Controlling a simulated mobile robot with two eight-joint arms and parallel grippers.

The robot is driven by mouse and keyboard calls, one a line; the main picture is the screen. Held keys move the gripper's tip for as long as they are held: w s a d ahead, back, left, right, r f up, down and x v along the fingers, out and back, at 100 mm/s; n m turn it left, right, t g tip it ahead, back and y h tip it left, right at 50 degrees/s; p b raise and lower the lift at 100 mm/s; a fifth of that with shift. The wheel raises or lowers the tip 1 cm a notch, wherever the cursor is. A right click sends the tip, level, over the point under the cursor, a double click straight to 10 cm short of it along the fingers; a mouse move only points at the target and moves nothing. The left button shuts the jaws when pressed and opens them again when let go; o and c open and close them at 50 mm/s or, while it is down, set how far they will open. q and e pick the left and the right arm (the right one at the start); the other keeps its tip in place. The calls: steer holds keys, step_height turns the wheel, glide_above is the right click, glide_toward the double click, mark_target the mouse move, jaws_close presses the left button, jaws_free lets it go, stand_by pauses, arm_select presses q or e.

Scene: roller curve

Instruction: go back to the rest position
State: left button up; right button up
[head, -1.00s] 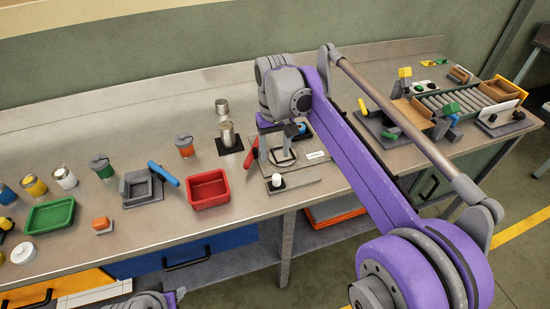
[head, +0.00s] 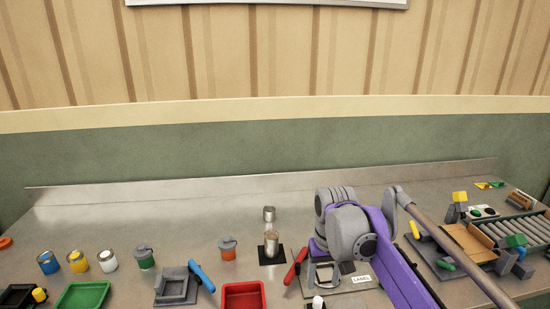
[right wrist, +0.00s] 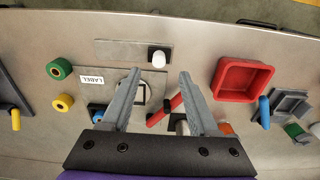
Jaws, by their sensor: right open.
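My right gripper (right wrist: 155,103) shows in the right wrist view with its two fingers apart and nothing between them. It hangs over the bench near the labelled grey fixture (right wrist: 97,48). In the head view my purple right arm reaches over the bench from the lower right, and its grey wrist covers part of the labelled fixture (head: 362,281). The right fingers (head: 333,270) are partly hidden there. My left gripper is outside the head view.
The steel bench (head: 190,220) holds a red tray (head: 243,295), a green tray (head: 83,296), several paint cans, and a metal can (head: 271,243) on a black pad. A roller conveyor (head: 510,234) stands at the right. The wall rises behind the bench.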

steer(key=s+d+f+t, duration=0.1)
steer(key=s+f, duration=0.3)
steer(key=s, duration=0.3)
steer(key=s+d+f+t, duration=0.2)
steer(key=s+f, duration=0.3)
steer(key=s, duration=0.3)
steer(key=s+d+f+m+t, duration=0.1)
steer(key=s+f, duration=0.3)
steer(key=s, duration=0.4)
steer(key=shift+d+f+t, duration=0.15)
steer(key=shift+f+t, duration=0.05)
steer(key=shift+t, duration=0.2)
steer(key=shift+c, duration=0.9)
